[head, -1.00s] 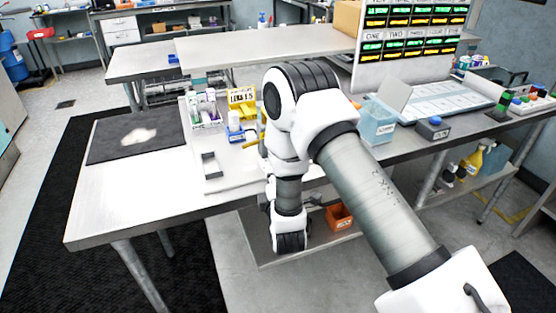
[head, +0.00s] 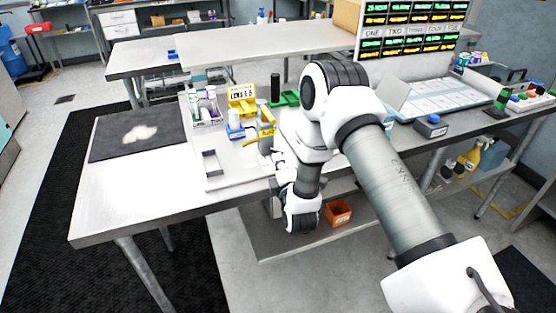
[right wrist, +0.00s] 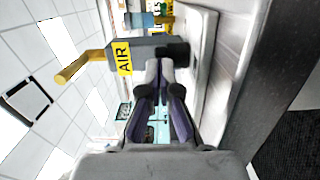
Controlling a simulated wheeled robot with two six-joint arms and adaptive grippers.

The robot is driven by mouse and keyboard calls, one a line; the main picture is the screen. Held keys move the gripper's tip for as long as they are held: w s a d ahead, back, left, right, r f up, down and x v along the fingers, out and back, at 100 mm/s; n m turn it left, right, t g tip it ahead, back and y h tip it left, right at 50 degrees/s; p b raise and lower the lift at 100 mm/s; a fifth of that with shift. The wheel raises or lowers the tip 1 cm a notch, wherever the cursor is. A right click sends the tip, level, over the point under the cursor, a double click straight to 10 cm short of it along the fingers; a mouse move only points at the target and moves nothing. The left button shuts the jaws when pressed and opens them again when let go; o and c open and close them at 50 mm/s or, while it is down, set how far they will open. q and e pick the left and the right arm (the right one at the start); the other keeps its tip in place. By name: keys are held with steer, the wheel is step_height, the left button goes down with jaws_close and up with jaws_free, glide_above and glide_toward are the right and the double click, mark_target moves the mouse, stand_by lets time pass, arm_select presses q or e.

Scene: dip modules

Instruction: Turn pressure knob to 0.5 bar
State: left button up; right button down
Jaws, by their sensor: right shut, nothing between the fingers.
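A grey air unit (right wrist: 140,52) with a yellow AIR label (right wrist: 125,58) is at the top of the right wrist view. A black round part (right wrist: 178,53), which looks like the knob, is at its right end, and a yellow handle (right wrist: 78,70) sticks out at its left. My right gripper (right wrist: 160,64) is shut and empty, its fingertips close to the unit beside the black part. I cannot tell whether they touch. In the head view my right gripper (head: 274,156) is at the bench, partly hidden by my arm. No pressure reading is legible. My left gripper is out of view.
A yellow block with a display (head: 242,96), a green holder with a black post (head: 284,98) and a bottle rack (head: 206,108) stand behind on the bench. The front left bench (head: 120,200) is clear.

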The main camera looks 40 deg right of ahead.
mark_target(282, 153)
steer(key=shift+s+d+r+n+y+p, duration=0.1)
steer(key=shift+d+n+y+p, duration=0.1)
steer(key=shift+n+y+p, duration=0.35)
steer(key=y+p, duration=0.1)
steer(key=n+t+y+p, duration=0.1)
steer(key=shift+s+d+r+n+y, duration=0.1)
steer(key=shift+d+r+n+y, duration=0.05)
steer(key=shift+d+n+y, duration=0.15)
steer(key=n+y+p, duration=0.1)
steer(key=d+y, duration=0.1)
steer(key=y, duration=0.1)
steer(key=shift+s+n+p, duration=0.1)
steer(key=shift+n+p, duration=0.25)
steer(key=shift+d+n+y+p, duration=0.25)
steer(key=shift+n+y+p, duration=0.25)
steer(key=shift+n+y, duration=0.55)
steer(key=shift+d+m+p, duration=0.25)
steer(key=shift+d+p, duration=0.05)
steer(key=shift+d, duration=0.05)
steer(key=y, duration=0.1)
steer(key=n+y, duration=0.1)
steer(key=shift+w+d+y, duration=0.25)
steer(key=shift+d+y, duration=0.05)
steer(key=shift+d, duration=0.1)
steer(key=shift+d+f+n+g, duration=0.1)
steer(key=shift+f+n+g, duration=0.15)
steer(key=shift+n+g, duration=0.05)
steer(key=shift+w+d, duration=0.15)
steer(key=shift+w, duration=0.05)
steer(key=shift+w+d, duration=0.15)
